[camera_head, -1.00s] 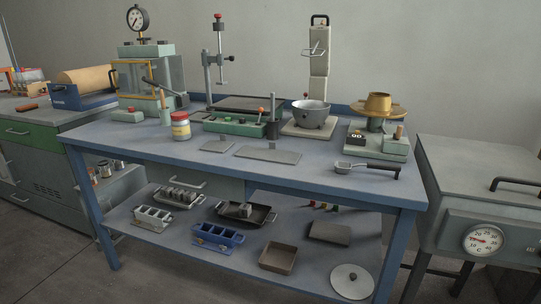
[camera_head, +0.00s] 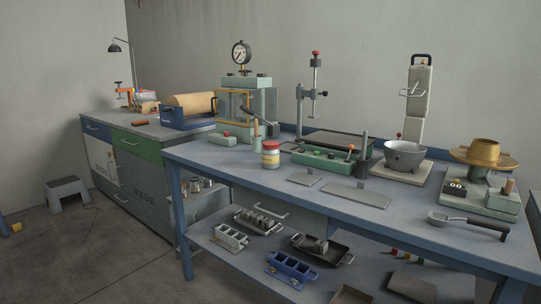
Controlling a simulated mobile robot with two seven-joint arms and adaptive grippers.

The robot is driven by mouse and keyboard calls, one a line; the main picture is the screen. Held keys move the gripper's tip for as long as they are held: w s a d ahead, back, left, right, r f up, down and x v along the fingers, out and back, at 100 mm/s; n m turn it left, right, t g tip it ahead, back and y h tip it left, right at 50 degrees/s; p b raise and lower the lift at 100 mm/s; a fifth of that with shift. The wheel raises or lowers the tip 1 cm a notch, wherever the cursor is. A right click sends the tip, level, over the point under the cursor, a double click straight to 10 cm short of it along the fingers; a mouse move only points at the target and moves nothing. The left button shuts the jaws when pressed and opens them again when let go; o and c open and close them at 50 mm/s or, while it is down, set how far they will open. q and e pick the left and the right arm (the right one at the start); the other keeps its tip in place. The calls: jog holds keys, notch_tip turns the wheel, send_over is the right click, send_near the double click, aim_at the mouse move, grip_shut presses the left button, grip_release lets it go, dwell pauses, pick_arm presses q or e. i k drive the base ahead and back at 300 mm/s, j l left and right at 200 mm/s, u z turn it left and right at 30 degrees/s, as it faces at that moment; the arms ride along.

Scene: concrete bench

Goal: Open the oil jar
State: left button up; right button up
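Neither of my grippers shows in the head view.
A press with a gauge (camera_head: 246,100) stands behind the jar. A green-based stand (camera_head: 325,160), a grey bowl (camera_head: 404,156) and a scale (camera_head: 481,196) stand to the right. Flat plates (camera_head: 357,194) lie near the front. A step stool (camera_head: 68,192) stands on the floor at left.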

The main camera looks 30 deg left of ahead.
aim_at(270, 157)
jog(key=k+l+z, duration=0.2)
jog(key=k, duration=0.45)
jog(key=j+z, duration=0.1)
jog(key=z, duration=0.3)
jog(key=j+z, duration=0.1)
jog(key=z, duration=0.35)
jog(key=j+z, duration=0.1)
jog(key=z, duration=0.3)
jog(key=j, duration=1.1)
jog(key=k+j, duration=0.15)
jog(key=j, duration=2.1)
jog(key=k+j, duration=0.1)
jog(key=j, duration=1.05)
jog(key=k+j, duration=0.1)
jog(key=j, duration=0.4)
jog(key=k+j, duration=0.1)
jog(key=j, duration=0.4)
